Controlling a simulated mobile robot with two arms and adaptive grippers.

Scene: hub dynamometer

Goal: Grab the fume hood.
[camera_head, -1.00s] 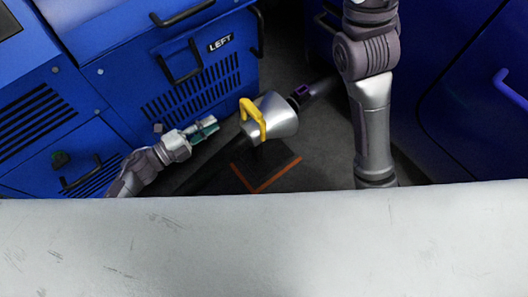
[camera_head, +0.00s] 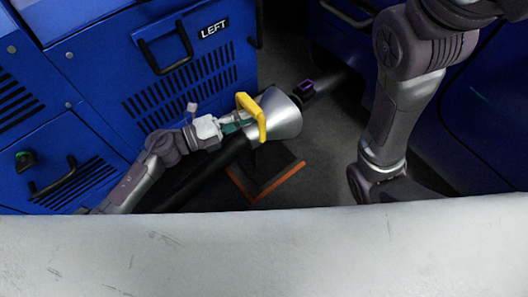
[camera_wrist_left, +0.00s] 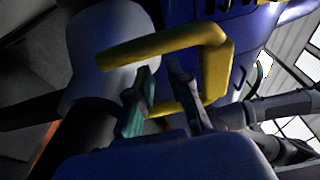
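The fume hood (camera_head: 283,118) is a silver cone with a yellow handle (camera_head: 250,110), on the end of a thick black hose (camera_head: 200,180). My left gripper (camera_head: 243,121) is right at the handle, its fingertips partly hidden behind it. In the left wrist view, the cone (camera_wrist_left: 105,60) is at the upper left. The fingers of my left gripper (camera_wrist_left: 160,85) are apart, with part of the yellow handle (camera_wrist_left: 205,65) showing between and just beyond them. I cannot tell if they touch it. My right arm shows, but its gripper does not.
Blue cabinets stand at left, one with a black handle (camera_head: 166,47) and the label LEFT. Another blue body (camera_head: 470,120) is at right. A dark base plate with an orange edge (camera_head: 275,182) is on the floor below the cone. A pale surface (camera_head: 260,250) fills the foreground.

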